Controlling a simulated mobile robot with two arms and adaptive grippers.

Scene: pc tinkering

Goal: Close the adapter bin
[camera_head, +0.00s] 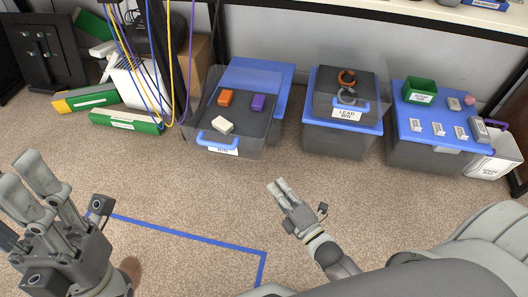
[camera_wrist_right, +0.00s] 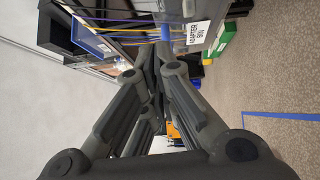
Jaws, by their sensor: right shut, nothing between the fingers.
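The adapter bin (camera_head: 252,145) is a see-through box on the floor at the back middle. It is open at the top. An orange piece (camera_head: 225,98), a purple piece (camera_head: 258,102) and a white piece (camera_head: 222,125) lie in it. Its blue lid (camera_head: 262,75) is swung back behind it.
The lead bin (camera_head: 340,140) stands to the right, with a smaller clear box on its blue lid. Another blue-lidded bin (camera_head: 430,155) is further right. Cables hang at the adapter bin's left, near green boxes (camera_head: 125,121). Carpet in front is clear, with blue tape (camera_head: 190,236).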

